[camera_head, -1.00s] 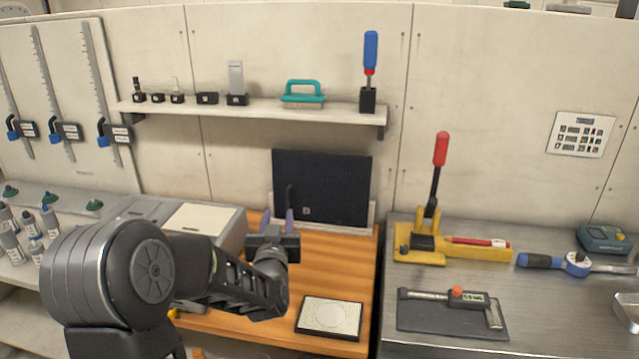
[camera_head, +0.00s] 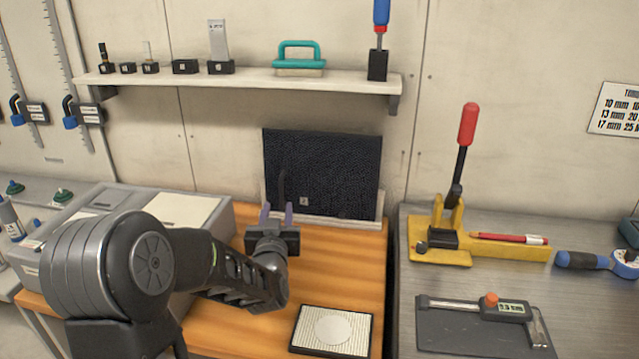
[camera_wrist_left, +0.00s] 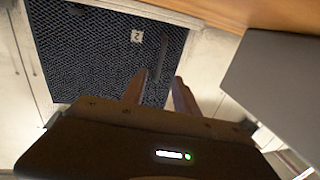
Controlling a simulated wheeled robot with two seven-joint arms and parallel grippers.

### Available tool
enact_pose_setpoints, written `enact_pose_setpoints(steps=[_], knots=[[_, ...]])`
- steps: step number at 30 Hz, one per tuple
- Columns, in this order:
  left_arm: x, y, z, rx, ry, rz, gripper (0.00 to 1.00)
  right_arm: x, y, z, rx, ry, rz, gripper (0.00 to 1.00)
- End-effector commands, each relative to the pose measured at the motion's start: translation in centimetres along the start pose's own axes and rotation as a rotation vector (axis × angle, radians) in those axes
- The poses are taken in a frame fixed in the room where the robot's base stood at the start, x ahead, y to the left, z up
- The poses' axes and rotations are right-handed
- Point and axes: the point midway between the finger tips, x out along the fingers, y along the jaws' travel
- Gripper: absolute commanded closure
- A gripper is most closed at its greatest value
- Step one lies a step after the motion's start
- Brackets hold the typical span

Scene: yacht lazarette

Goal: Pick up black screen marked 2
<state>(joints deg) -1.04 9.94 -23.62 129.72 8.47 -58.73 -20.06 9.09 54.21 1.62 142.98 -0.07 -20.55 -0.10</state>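The black screen (camera_head: 340,180) marked 2 stands upright against the back wall, in a pale holder on the wooden bench. Its small "2" label is near the lower left in the head view. The screen also fills the upper left of the left wrist view (camera_wrist_left: 85,55), with the label near its edge. My left gripper (camera_head: 276,214) is in front of the screen's lower left part, its two purple fingers apart with nothing between them. In the left wrist view the fingers (camera_wrist_left: 158,90) point toward the screen; contact cannot be told. My right gripper is in neither view.
A white-topped tray (camera_head: 333,330) lies at the bench front. A grey box (camera_head: 190,212) stands left of my gripper. A shelf (camera_head: 250,83) with tools is above the screen. A yellow lever press (camera_head: 445,240) stands on the right steel bench.

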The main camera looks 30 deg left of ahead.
Motion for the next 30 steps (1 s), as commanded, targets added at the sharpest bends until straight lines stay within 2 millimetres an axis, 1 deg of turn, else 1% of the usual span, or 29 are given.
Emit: enact_pose_setpoints(steps=[7,12,15,24,26,30], knots=[[0.3,0.0,-0.1,0.001,0.000,0.000,0.64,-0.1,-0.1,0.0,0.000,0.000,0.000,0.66],[2.0,0.0,-0.1,0.002,0.000,0.000,0.64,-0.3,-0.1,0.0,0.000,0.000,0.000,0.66],[2.6,0.0,-0.1,0.001,0.000,0.000,0.64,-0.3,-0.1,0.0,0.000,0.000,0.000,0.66],[2.8,0.0,-0.1,0.001,0.000,0.000,0.64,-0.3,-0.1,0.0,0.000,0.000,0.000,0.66],[3.2,0.0,-0.1,0.001,-0.001,0.000,0.64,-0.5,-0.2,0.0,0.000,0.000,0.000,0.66],[5.1,0.1,-0.1,0.003,0.000,-0.001,0.64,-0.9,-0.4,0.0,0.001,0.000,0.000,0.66]])
